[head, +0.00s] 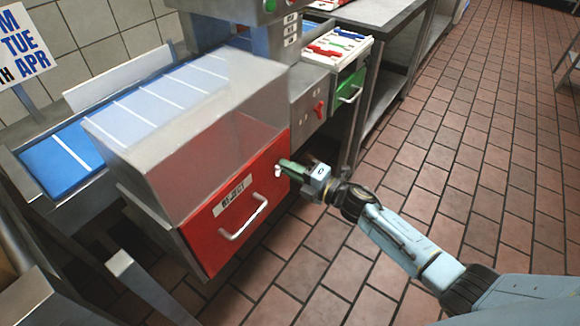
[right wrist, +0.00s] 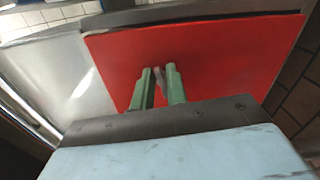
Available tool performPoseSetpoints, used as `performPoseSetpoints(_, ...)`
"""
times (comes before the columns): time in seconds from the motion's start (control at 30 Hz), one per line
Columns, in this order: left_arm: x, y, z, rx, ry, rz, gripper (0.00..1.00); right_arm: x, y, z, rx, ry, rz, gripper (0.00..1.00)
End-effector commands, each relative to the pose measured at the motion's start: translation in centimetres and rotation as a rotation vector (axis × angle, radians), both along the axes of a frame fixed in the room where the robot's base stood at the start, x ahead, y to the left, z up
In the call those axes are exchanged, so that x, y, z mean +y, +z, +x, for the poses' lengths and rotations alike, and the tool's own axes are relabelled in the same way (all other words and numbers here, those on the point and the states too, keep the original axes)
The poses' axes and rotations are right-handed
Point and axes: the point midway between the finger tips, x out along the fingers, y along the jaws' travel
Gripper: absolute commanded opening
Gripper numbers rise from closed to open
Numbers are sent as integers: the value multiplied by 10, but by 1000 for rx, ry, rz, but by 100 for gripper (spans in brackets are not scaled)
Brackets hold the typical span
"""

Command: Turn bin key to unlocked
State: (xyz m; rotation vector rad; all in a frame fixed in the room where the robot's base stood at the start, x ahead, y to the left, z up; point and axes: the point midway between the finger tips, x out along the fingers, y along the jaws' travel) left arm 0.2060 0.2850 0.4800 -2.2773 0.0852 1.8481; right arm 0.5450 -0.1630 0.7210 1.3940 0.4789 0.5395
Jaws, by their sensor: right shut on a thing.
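The bin is a clear box with a red front panel (head: 225,225) that bears a label reading REJECT and a metal handle (head: 243,219). My right gripper (head: 283,167) is at the upper right corner of the red panel. Its green fingers are shut on a small pale key (head: 277,171) in the panel. In the right wrist view the key (right wrist: 160,78) shows between the two fingertips (right wrist: 158,72), against the red panel (right wrist: 200,55). The fingers hide most of the key, so I cannot tell its turn. My left gripper is not in view.
A red switch (head: 319,110) and a green drawer (head: 346,92) are behind my right gripper. A white tray of coloured items (head: 338,45) stands above the drawer. The tiled floor on the right is clear.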

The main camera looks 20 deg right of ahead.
Motion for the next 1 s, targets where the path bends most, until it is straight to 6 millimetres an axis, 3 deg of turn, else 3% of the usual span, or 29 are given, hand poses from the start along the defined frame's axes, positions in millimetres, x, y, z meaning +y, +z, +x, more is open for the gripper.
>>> performPoseSetpoints(0.53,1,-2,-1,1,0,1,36,2,-1,-1,15,5,18,0)
performPoseSetpoints(0.57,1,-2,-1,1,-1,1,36,2,-1,-1,15,5,18,17)
performPoseSetpoints(0.63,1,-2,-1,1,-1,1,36,2,-1,-1,15,5,18,26)
performPoseSetpoints(1.0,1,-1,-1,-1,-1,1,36,-2,-1,-5,14,2,17,28)
